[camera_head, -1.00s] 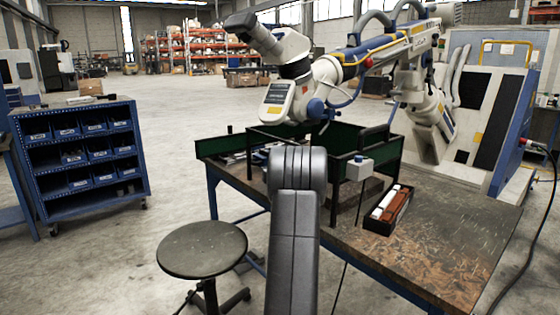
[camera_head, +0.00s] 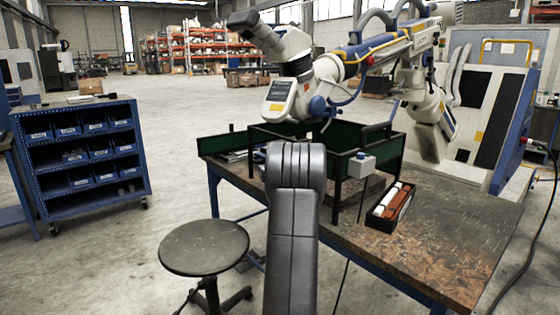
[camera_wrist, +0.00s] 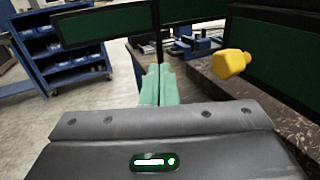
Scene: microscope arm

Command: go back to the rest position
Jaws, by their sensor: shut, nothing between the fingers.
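The microscope arm (camera_head: 385,50), white with blue and yellow parts, reaches in over the workbench from the upper right in the head view. Its head with dark eyepieces (camera_head: 262,35) hangs above the green-panelled frame on the bench. My own dark arm rises in the middle of the head view and hides part of the bench; my gripper does not show there. In the wrist view my gripper (camera_wrist: 157,85) has pale green fingers pressed together, with nothing between them. It points toward a dark post and green panels (camera_wrist: 108,24).
The workbench (camera_head: 440,245) has bare room at its front right, beside a small dark tray (camera_head: 378,222) with white and red items. A round stool (camera_head: 204,247) stands left of my arm. A yellow knob-like part (camera_wrist: 230,64) is close to the right of my fingers.

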